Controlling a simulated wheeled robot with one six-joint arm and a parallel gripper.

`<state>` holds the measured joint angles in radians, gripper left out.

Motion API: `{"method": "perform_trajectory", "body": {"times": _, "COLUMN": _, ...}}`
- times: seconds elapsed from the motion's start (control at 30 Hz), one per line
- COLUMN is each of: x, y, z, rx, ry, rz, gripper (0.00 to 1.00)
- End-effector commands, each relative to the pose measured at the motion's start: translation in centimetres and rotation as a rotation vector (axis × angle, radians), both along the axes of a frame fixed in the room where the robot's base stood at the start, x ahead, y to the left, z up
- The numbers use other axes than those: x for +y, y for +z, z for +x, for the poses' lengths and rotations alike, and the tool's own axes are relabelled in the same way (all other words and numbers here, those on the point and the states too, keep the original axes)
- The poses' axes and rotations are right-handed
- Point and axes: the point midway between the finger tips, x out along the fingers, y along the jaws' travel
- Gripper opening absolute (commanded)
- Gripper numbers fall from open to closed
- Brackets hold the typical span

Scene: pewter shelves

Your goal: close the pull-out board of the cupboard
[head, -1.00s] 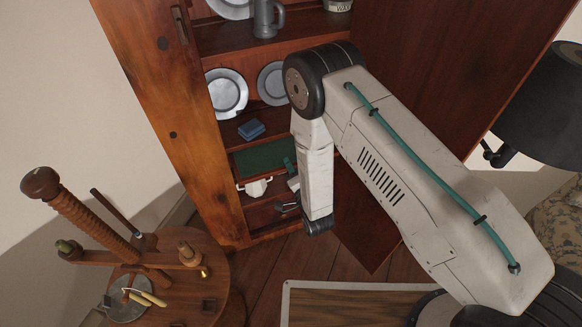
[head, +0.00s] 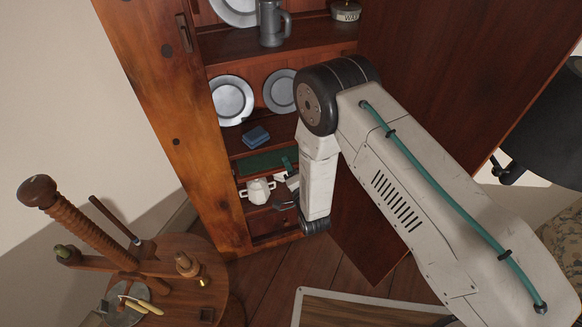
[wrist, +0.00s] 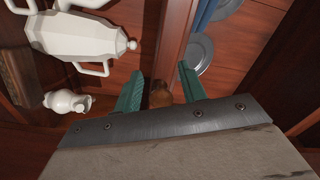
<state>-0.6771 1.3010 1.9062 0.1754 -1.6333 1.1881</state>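The pull-out board (head: 262,162) of the cupboard (head: 205,165) has a green top and shows in the head view below the plate shelf, sticking out a little. Gaps show between the fingers and the knob. In the head view my forearm hides part of the board and most of the gripper.
A white teapot (wrist: 80,38) and a small white jug (wrist: 68,101) are close to the left of my gripper. Pewter plates (head: 232,98) and a blue item (head: 256,136) stand above the board.

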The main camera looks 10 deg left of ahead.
Motion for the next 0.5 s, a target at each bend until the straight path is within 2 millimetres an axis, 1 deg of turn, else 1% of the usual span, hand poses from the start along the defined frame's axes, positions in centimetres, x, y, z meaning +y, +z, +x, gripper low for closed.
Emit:
{"method": "perform_trajectory", "body": {"times": 0.07, "x": -0.1, "y": 0.0, "z": -0.3, "rx": 0.000, "ry": 0.001, "rz": 0.000, "gripper": 0.41}}
{"method": "perform_trajectory", "body": {"times": 0.17, "x": -0.6, "y": -0.1, "z": -1.2, "rx": 0.002, "ry": 0.000, "rz": 0.000, "gripper": 0.41}}
{"method": "perform_trajectory", "body": {"times": 0.4, "x": -2.7, "y": -0.1, "z": -4.8, "rx": 0.002, "ry": 0.000, "rz": -0.002, "gripper": 0.41}}
{"method": "perform_trajectory", "body": {"times": 0.5, "x": -3.3, "y": -0.1, "z": -5.9, "rx": 0.002, "ry": -0.001, "rz": -0.002, "gripper": 0.41}}
